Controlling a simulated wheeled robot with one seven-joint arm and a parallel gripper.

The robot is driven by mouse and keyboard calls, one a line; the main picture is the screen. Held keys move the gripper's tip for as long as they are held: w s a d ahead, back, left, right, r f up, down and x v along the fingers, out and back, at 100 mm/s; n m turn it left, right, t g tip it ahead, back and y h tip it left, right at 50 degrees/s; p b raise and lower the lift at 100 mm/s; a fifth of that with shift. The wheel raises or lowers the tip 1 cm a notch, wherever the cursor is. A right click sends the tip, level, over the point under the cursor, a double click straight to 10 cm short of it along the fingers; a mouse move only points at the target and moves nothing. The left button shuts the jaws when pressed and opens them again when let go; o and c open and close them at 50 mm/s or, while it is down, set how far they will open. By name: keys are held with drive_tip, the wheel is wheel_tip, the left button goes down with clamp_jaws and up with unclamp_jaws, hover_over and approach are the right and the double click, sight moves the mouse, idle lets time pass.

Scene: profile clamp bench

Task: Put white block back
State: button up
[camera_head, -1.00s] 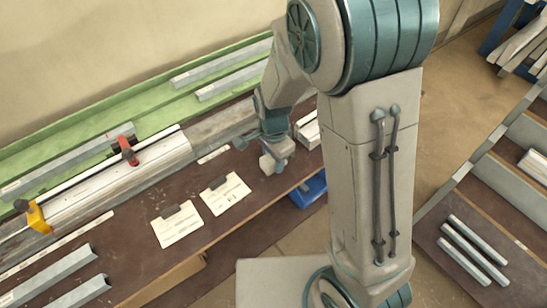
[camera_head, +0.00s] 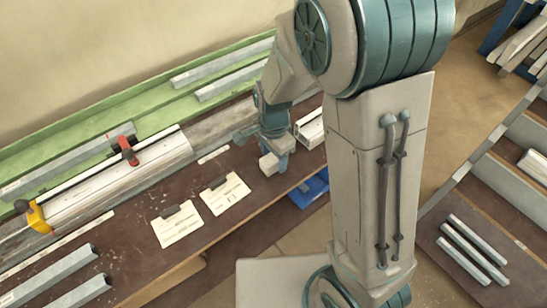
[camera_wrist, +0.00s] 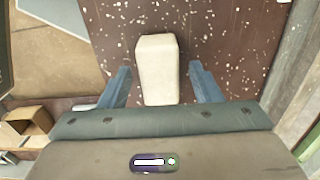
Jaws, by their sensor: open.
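The white block (camera_head: 268,165) is on the brown bench top, near its front edge, right of two papers. In the wrist view the white block (camera_wrist: 158,62) lies between the two blue fingers of my gripper (camera_wrist: 160,75), with a visible gap on each side. My gripper (camera_head: 278,150) is open and points down at the block in the head view. Its fingers partly overlap the block there, so contact is hard to judge.
Two clipped papers (camera_head: 225,194) lie left of the block. White profiles (camera_head: 312,125) lie just right of my gripper. A long rail with a red clamp (camera_head: 128,150) and a yellow clamp (camera_head: 37,217) runs behind. A blue bin (camera_head: 310,190) sits below the front edge.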

sight(274, 157)
wheel_tip(274, 157, up, 10)
drive_tip(key=s+d+r+n+t, duration=0.3)
drive_tip(key=s+d+r+n, duration=0.3)
drive_tip(key=s+d+n, duration=0.5)
drive_tip(key=shift+s+d+r, duration=0.2)
drive_tip(key=shift+s+d, duration=0.3)
drive_tip(key=shift+s, duration=0.25)
